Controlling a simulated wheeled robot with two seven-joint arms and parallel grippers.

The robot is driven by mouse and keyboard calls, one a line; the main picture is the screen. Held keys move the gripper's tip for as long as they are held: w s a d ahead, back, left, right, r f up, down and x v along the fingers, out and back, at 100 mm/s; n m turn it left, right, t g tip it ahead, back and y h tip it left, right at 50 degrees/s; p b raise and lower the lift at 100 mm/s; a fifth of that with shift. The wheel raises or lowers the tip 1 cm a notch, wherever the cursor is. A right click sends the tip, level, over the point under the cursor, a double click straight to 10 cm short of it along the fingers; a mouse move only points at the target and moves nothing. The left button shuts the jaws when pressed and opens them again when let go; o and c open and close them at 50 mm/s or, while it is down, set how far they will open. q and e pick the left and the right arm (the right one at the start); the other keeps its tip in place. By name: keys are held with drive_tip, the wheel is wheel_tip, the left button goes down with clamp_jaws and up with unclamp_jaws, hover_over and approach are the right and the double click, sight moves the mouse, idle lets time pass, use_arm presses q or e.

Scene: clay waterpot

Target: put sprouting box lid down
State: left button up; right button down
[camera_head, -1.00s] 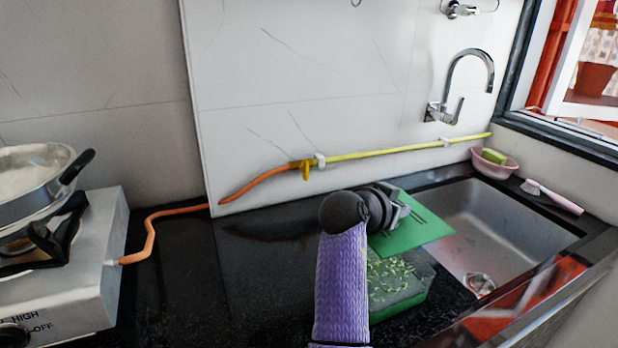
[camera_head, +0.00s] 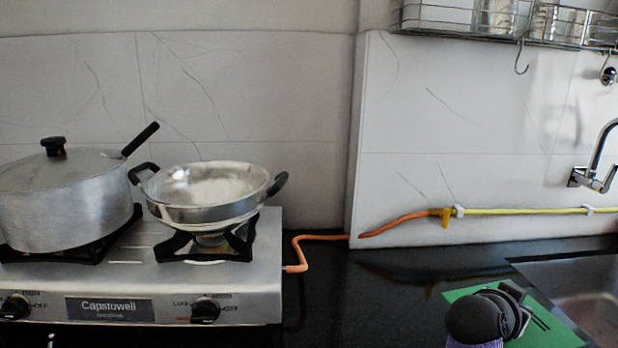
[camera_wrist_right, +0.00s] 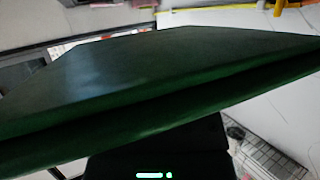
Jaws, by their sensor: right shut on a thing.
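The green sprouting box lid (camera_head: 548,328) is at the lower right of the head view, with dark slots in it. My right gripper (camera_head: 517,302) is shut on the lid near its left side and partly covers it. In the right wrist view the lid (camera_wrist_right: 170,75) is a broad dark green slab across the frame, close in front of the camera. I cannot tell how high the lid is above the counter. The box of sprouts does not show now. My left gripper is not in view.
The dark counter (camera_head: 375,290) is bare between the stove (camera_head: 140,285) and the lid. The sink (camera_head: 590,285) lies at the right edge. A pot (camera_head: 65,205) and a pan (camera_head: 210,210) stand on the stove. An orange hose (camera_head: 297,250) runs along the wall.

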drive_tip(key=shift+s+d+f+n+t+y, duration=0.1)
drive_tip(key=shift+d+f+n+t+y, duration=0.25)
drive_tip(key=shift+f, duration=0.25)
drive_tip(key=shift+a+f+n+t, duration=0.15)
drive_tip(key=shift+f+n+t, duration=0.15)
drive_tip(key=shift+n+t, duration=0.2)
drive_tip(key=shift+s+a+f+n+t+y, duration=0.1)
drive_tip(key=shift+a+f+n+t+y, duration=0.25)
drive_tip(key=shift+y, duration=0.3)
drive_tip(key=shift+s+f+n+t+y, duration=0.1)
drive_tip(key=shift+f+n+t+y, duration=0.15)
drive_tip(key=shift+n+t+y, duration=0.35)
drive_tip(key=shift+s+f+n+t+y, duration=0.15)
drive_tip(key=shift+f+n+t+y, duration=0.15)
drive_tip(key=shift+n+y, duration=0.3)
drive_tip(key=s+a+r+n+g+y, duration=0.3)
drive_tip(key=s+a+n+y, duration=1)
drive_tip(key=a+n+y, duration=0.3)
drive_tip(key=shift+s+r+n+g+y, duration=0.2)
drive_tip(key=shift+s+n+g+y, duration=0.2)
drive_tip(key=shift+n+y, duration=0.35)
